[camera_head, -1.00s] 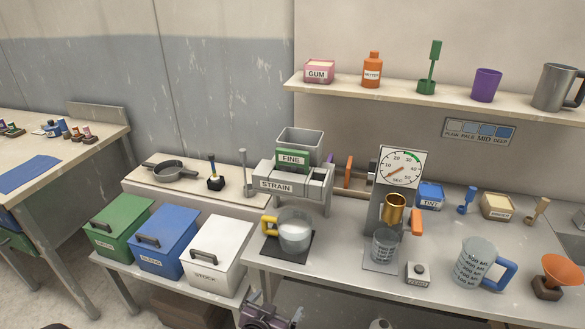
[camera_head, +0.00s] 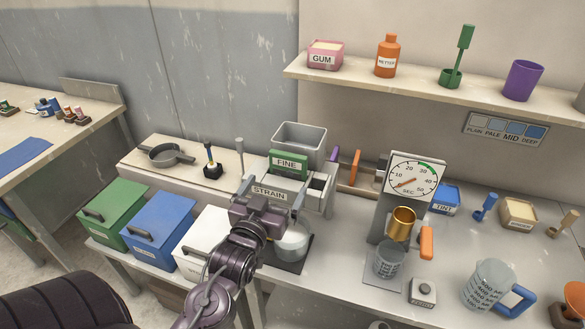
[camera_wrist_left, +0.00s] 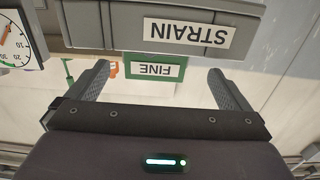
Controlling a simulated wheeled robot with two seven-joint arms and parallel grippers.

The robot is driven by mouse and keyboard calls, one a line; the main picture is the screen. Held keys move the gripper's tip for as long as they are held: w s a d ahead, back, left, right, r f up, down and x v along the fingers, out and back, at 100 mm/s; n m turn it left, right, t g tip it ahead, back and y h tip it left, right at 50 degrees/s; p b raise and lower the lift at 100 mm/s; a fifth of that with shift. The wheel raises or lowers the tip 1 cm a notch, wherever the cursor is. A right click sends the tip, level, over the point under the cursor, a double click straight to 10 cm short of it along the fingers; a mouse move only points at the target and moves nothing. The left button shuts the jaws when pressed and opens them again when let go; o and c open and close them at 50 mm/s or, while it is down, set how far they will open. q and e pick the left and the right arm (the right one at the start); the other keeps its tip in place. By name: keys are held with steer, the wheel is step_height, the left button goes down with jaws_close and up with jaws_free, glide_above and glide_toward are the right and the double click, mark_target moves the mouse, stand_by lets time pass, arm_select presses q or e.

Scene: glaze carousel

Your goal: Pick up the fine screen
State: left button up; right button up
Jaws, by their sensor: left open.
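The fine screen (camera_head: 287,163) is a green-framed piece with a FINE label. It sits upright in the grey STRAIN stand (camera_head: 318,184), in front of a grey open-topped hopper (camera_head: 301,136). In the left wrist view the fine screen (camera_wrist_left: 155,68) appears upside down between my fingers, beyond the stand's STRAIN plate (camera_wrist_left: 187,32). My left gripper (camera_head: 271,191) is open and empty, in front of the stand, its fingers pointing toward the screen. I cannot tell any contact. My right gripper is not in view.
A glass jug (camera_head: 292,243) stands below the stand, partly hidden by my left gripper. The dial timer (camera_head: 411,176) and a gold cup (camera_head: 403,220) stand to the right. Green (camera_head: 116,212), blue (camera_head: 158,233) and white (camera_head: 205,236) bins stand left. A shelf (camera_head: 420,88) runs above.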

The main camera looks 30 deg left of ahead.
mark_target(287, 171)
arm_select(q)
steer(key=shift+p+x, duration=0.4)
steer(key=shift+x, duration=0.8)
steer(key=shift+w, duration=0.35)
steer(key=p+x, duration=0.1)
steer(key=x, duration=0.1)
steer(key=p+x, duration=0.1)
steer(key=x, duration=0.1)
steer(key=shift+w+d+r, duration=0.2)
steer(key=shift+w+a+f, duration=0.1)
steer(key=shift+w+f, duration=0.1)
steer(key=shift+w, duration=0.1)
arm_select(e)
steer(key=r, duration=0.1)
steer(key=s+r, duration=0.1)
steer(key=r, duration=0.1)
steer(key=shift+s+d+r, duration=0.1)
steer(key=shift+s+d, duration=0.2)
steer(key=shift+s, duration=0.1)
arm_select(q)
steer(key=shift+s, duration=0.1)
steer(key=shift+c, duration=0.4)
steer(key=shift+c, duration=1.1)
steer(key=c, duration=0.7)
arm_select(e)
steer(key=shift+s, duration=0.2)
